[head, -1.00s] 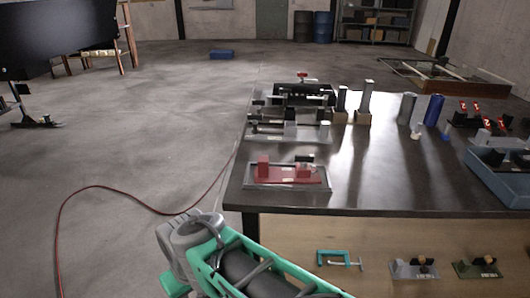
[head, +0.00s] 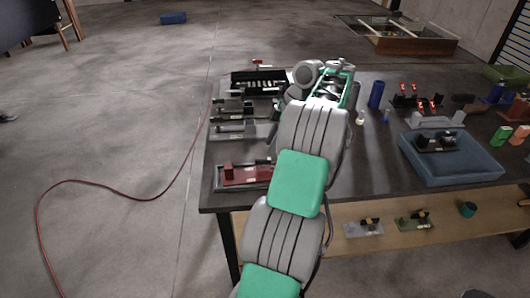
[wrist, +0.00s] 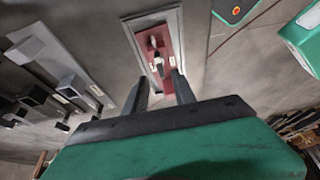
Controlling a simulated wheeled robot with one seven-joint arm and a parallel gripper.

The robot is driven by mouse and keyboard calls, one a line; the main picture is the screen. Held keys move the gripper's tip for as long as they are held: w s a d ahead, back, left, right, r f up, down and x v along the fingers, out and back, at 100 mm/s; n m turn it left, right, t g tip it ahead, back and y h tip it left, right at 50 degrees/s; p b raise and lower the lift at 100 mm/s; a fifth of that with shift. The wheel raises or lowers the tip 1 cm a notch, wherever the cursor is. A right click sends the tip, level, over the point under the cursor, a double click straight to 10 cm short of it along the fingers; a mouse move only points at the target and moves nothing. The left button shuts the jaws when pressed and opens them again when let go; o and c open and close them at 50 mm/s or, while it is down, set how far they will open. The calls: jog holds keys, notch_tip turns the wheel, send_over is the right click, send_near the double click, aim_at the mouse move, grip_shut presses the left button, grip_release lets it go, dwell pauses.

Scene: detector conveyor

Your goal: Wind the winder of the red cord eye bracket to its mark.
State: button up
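The red cord eye bracket (head: 236,176) sits on a grey plate at the table's front left corner in the head view, its right end partly behind my arm. In the wrist view the red bracket (wrist: 149,40) lies on its pale plate at the top centre, with a small dark and light part on it; whether that is the winder, and where its mark is, I cannot tell. My gripper (wrist: 160,78) is open and empty, its two dark fingers apart and pointing towards the bracket's near end, with no contact visible. In the head view its fingers are hidden.
Grey fixtures (head: 236,131) stand behind the bracket on the dark table (head: 365,165), and beside it in the wrist view (wrist: 50,55). A blue bin (head: 470,177) and small parts occupy the right. A red cable (head: 150,211) lies on the floor at left.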

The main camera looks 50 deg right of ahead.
aim_at(263, 159)
jog(key=b+x, duration=0.4)
jog(key=x, duration=0.2)
jog(key=shift+a+f, duration=0.1)
jog(key=shift+c, duration=0.4)
grip_shut()
